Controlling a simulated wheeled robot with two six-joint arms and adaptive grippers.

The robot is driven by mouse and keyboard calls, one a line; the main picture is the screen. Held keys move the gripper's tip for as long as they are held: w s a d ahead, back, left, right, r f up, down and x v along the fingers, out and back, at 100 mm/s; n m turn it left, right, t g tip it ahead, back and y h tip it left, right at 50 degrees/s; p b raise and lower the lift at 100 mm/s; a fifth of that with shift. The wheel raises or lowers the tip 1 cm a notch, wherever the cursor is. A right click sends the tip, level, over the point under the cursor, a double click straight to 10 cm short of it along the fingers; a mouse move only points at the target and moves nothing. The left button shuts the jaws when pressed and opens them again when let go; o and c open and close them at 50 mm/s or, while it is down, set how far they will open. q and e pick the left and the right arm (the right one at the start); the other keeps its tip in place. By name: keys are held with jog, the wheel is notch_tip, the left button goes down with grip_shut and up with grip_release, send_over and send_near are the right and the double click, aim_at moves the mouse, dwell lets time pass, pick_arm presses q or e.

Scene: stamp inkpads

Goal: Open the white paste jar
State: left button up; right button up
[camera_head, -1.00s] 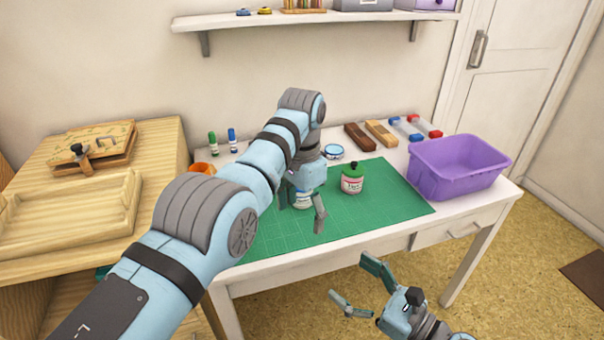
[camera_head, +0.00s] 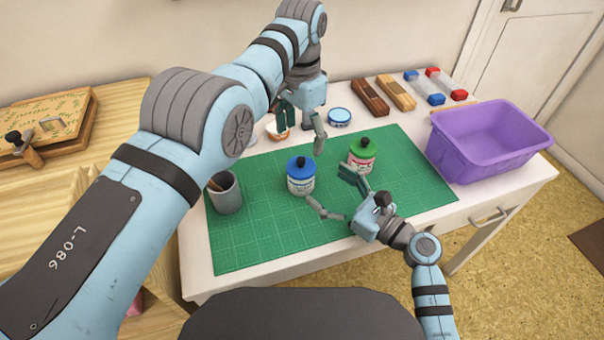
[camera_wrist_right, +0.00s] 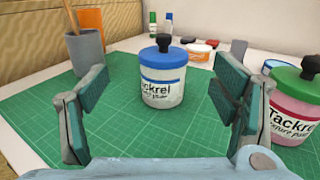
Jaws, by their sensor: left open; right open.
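The white paste jar (camera_head: 299,183), with a white body, blue lid and dark knob, stands upright on the green mat. Its lid is on. In the right wrist view the jar (camera_wrist_right: 162,88) is between my open fingers in the picture, beyond their tips; its label reads "Tackrel". My right gripper (camera_head: 329,188) is open and empty, low over the mat, to the right of the jar. My left gripper (camera_head: 301,130) is open and empty, higher up, toward the back of the mat. A green-lidded jar with pinkish contents (camera_head: 363,160) stands upright to the right.
A grey cup with a brush (camera_head: 225,197) stands at the mat's left. A round blue-and-white tin (camera_head: 340,116), wooden blocks and blue- and red-ended items line the back. A purple bin (camera_head: 480,150) is at right. The mat's front (camera_head: 270,245) is clear.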

aim_at(303, 167)
jog(key=x, duration=0.8)
jog(key=shift+w+f, duration=0.35)
jog(key=shift+w, duration=0.25)
jog(key=shift+w+a+r, duration=0.1)
jog(key=shift+a, duration=0.25)
jog(key=c, duration=1.8)
jog(key=o, duration=1.7)
jog(key=shift+d, duration=0.1)
